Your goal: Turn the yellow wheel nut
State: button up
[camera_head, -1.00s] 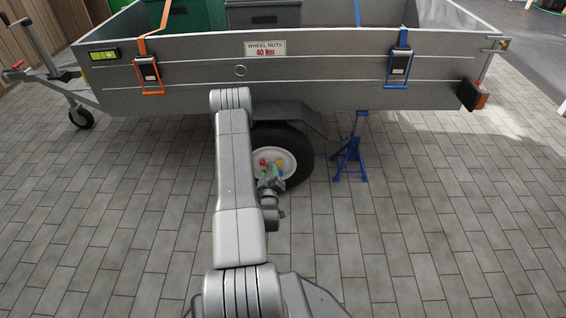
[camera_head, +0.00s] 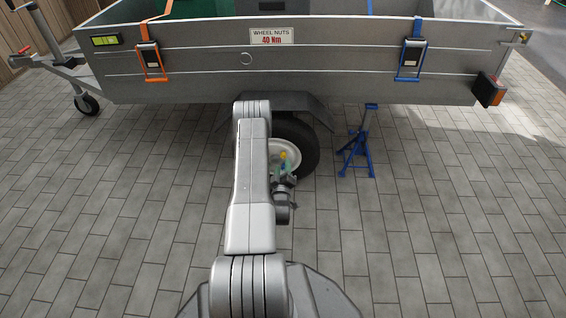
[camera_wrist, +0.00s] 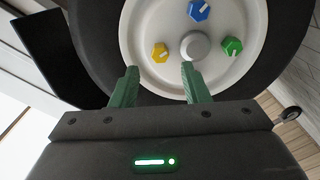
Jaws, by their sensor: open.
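The yellow wheel nut (camera_wrist: 160,52) sits on the white rim (camera_wrist: 142,18) of the trailer wheel in the wrist view, left of the grey hub cap (camera_wrist: 195,46). It also shows in the head view (camera_head: 283,155), just above my gripper. My gripper (camera_wrist: 159,68) is open and empty, its two green fingers pointing at the wheel. The yellow nut appears between the fingertips and slightly beyond them. Whether they touch it cannot be told. A white stripe marks the yellow nut's face.
A blue nut (camera_wrist: 200,10) and a green nut (camera_wrist: 232,46) are on the same rim. The black tyre (camera_wrist: 92,38) surrounds it. A blue stand (camera_head: 357,150) is right of the wheel, under the grey trailer (camera_head: 190,68). The paving in front is mostly clear.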

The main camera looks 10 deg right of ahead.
aim_at(283, 157)
jog(key=b+x, duration=0.1)
jog(key=x, duration=0.4)
jog(key=shift+w, duration=0.15)
grip_shut()
